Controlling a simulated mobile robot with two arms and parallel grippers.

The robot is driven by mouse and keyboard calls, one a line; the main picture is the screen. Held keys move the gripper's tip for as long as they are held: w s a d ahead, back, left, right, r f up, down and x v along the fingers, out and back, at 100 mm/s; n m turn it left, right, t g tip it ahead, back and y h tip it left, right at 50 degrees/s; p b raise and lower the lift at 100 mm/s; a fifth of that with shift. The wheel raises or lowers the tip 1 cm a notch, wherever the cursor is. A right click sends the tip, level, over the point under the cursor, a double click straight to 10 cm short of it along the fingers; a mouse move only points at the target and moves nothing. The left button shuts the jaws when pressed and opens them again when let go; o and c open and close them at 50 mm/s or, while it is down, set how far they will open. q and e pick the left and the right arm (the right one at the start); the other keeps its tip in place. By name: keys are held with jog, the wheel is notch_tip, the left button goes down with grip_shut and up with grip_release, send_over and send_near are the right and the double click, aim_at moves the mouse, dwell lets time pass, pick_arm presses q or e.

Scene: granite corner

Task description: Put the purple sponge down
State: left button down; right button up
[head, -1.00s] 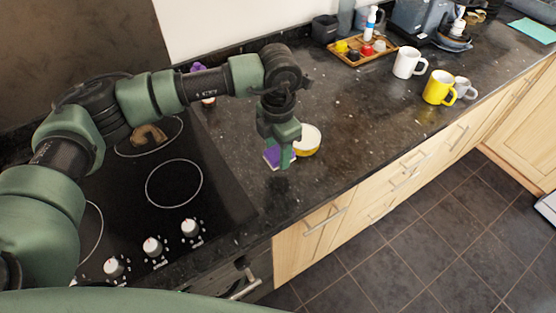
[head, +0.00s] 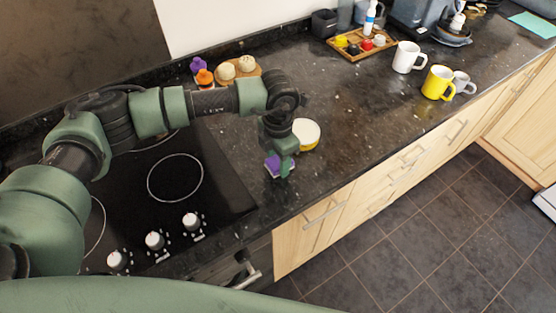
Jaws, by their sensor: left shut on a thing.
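The purple sponge (head: 271,167) is in the head view, just right of the hob and near the counter's front edge. It has a pale layer along its lower side. My left gripper (head: 282,170) points down and is shut on the sponge, hiding part of it. The sponge is at or very close to the dark granite counter (head: 340,113); I cannot tell whether it touches. My right gripper is not in view.
The black hob (head: 215,190) is to the left. A white mug (head: 406,57) and a yellow mug (head: 437,83) stand farther right. The counter between is clear.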

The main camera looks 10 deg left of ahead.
aim_at(278, 161)
pick_arm(q)
jog(key=shift+s+a+f+b, duration=0.1)
jog(key=shift+s+f+b, duration=0.25)
jog(key=shift+f, duration=0.25)
jog(key=c, duration=0.7)
grip_release()
jog(key=shift+c, duration=0.2)
jog(key=shift+f, duration=0.1)
jog(key=shift+r+p, duration=0.55)
jog(key=shift+p, duration=0.1)
jog(key=shift+w+r, duration=0.2)
jog(key=shift+r, duration=0.1)
notch_tip(278, 161, up, 12)
jog(key=b, duration=0.4)
jog(key=shift+w, duration=0.15)
